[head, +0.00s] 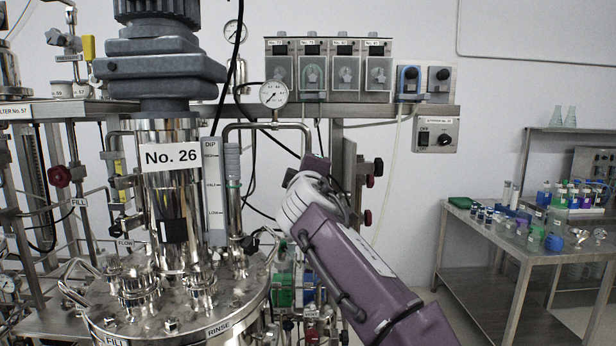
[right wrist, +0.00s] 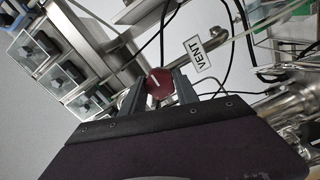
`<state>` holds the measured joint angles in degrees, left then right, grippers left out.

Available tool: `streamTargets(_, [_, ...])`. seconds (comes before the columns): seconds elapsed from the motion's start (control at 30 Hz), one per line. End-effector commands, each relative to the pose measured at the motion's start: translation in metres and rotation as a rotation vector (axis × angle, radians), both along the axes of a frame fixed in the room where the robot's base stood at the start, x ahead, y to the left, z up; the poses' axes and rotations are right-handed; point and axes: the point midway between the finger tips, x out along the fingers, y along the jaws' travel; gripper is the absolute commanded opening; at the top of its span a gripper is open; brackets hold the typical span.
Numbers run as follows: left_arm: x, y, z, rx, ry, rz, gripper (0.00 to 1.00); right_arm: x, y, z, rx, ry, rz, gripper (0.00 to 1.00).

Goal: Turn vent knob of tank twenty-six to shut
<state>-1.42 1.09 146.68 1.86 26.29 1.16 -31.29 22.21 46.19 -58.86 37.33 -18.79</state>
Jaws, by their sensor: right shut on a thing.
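Tank No. 26 (head: 170,200) is the steel vessel at the left of the head view, with its number label on the column. In the right wrist view, a dark red vent knob (right wrist: 159,84) with a white mark sits between the fingers of my right gripper (right wrist: 160,88), which is shut on it. A VENT tag (right wrist: 197,57) hangs just beside the knob. In the head view my right gripper (head: 313,165) is at the rack right of the tank, and it hides the knob. My left gripper is not in view.
A row of control boxes (head: 329,68) is mounted above the rack shelf, with a stirrer box (head: 436,134) to its right. Other red knobs sit on the rack post near my right arm. A steel table (head: 520,250) with bottles stands at the right.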

Motion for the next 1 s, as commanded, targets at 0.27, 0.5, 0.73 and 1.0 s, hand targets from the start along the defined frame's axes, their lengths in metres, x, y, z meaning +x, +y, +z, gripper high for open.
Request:
streamTargets(0.27, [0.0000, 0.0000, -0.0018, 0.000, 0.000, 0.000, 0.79, 0.0005, 0.0003, -0.0023, 0.043, 0.005, 0.000, 0.00])
streamTargets(0.5, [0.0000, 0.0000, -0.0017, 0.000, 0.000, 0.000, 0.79, 0.0006, 0.0002, -0.0025, 0.045, 0.006, -0.001, 0.00])
streamTargets(0.73, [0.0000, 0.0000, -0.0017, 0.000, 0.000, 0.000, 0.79, 0.0006, 0.0002, -0.0024, 0.044, 0.006, -0.001, 0.58])
streamTargets(1.0, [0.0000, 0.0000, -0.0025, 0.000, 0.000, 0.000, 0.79, -0.0006, 0.0001, -0.0013, 0.043, 0.002, 0.000, 0.58])
